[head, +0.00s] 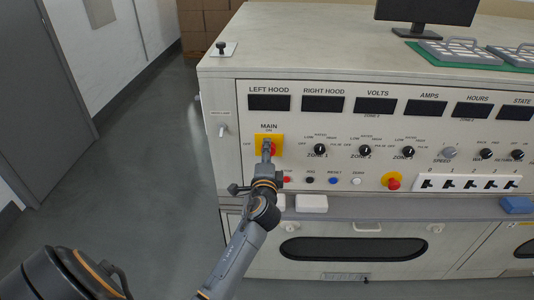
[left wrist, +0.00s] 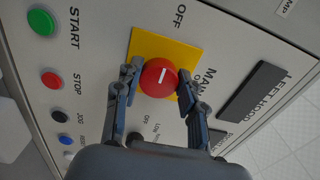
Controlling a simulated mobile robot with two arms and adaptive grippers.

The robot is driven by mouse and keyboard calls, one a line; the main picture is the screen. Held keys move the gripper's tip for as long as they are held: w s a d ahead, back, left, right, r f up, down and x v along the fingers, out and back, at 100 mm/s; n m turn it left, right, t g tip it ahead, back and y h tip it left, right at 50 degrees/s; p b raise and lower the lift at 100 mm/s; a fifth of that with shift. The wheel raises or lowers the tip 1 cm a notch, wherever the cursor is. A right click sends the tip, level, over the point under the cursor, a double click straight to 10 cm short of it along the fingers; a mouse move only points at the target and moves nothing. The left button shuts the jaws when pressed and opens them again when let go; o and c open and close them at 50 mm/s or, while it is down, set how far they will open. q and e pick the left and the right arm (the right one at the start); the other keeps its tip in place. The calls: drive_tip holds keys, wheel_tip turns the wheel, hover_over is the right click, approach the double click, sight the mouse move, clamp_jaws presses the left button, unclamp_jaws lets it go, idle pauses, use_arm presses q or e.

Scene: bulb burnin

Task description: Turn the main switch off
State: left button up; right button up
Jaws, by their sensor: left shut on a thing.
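The main switch is a round red knob (left wrist: 157,80) with a short white mark, on a yellow plate (left wrist: 148,47). In the left wrist view the OFF label is above the plate and the ON label is to its right. The white mark runs roughly up and down there, slightly tilted; its exact setting is hard to tell. My left gripper (left wrist: 160,84) is shut on the knob, one finger on each side. In the head view my left gripper (head: 267,150) covers much of the knob, in front of the yellow plate (head: 278,139). My right gripper is not in view.
Close to the switch are a zone 1 knob (head: 320,150) and a green start button (left wrist: 41,22), with a red stop button (left wrist: 52,80) beside it. A red emergency button (head: 392,182) and several toggles are farther right. A white block (head: 311,203) lies on the ledge below.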

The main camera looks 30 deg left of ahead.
use_arm(q)
drive_tip(key=o, duration=1.1)
drive_tip(key=shift+o, duration=0.2)
drive_tip(key=shift+s, duration=0.1)
drive_tip(key=v, duration=1.2)
drive_tip(key=shift+f, duration=0.1)
